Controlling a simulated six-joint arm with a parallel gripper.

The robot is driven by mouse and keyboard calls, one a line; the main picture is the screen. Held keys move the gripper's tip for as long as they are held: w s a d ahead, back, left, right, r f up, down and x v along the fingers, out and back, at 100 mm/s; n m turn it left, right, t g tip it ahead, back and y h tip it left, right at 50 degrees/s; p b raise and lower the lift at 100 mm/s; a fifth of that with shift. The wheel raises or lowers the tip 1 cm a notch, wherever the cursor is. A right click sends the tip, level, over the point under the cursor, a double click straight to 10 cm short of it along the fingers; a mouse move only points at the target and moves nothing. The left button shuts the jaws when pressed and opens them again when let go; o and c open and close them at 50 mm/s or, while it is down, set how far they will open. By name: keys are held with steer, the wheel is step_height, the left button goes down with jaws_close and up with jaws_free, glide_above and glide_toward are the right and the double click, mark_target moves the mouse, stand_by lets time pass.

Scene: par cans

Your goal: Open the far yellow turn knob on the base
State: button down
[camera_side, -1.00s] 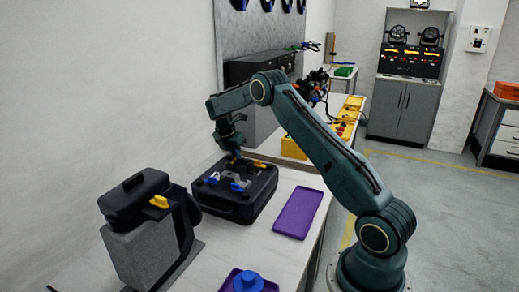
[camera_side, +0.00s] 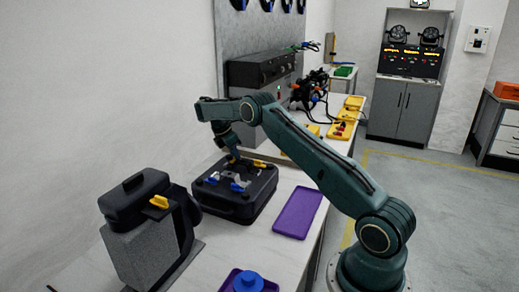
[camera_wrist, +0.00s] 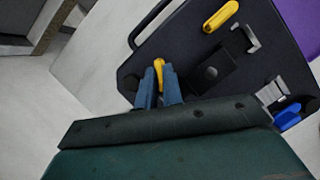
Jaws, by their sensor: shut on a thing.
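The black base (camera_side: 228,207) lies on the white bench, with yellow and blue turn knobs on its top. My gripper (camera_side: 234,158) reaches down to its far edge. In the wrist view, my gripper (camera_wrist: 160,82) is shut on the far yellow knob (camera_wrist: 158,68), which sits between the blue-grey fingertips. Part of that knob is hidden by the fingers. A second yellow knob (camera_side: 259,163) is to the right of the gripper, apart from it, and also shows in the wrist view (camera_wrist: 221,16). A blue knob (camera_side: 237,187) is on the near side of the base.
A purple tray (camera_side: 298,212) lies right of the base. Another tray with a blue part (camera_side: 248,281) is at the front. A grey-and-black lamp unit with a yellow knob (camera_side: 148,238) stands at left. Yellow bins and a dark panel stand behind.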

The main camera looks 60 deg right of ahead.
stand_by(0.3)
steer(key=c, duration=1.5)
jaws_free()
steer(key=shift+c, duration=0.2)
steer(key=shift+n, duration=0.3)
steer(key=n, duration=0.1)
steer(key=n+t, duration=0.1)
steer(key=n, duration=0.1)
steer(key=n+t, duration=0.1)
steer(key=n, duration=0.1)
steer(key=shift+s+h, duration=0.3)
steer(key=v, duration=1.4)
steer(key=s+a+r+m+t, duration=0.2)
steer(key=s+a+r+m, duration=0.4)
steer(key=a+r, duration=0.5)
steer(key=shift+s+a+t+y, duration=0.4)
steer(key=shift+s+a, duration=0.25)
steer(key=shift+s, duration=0.55)
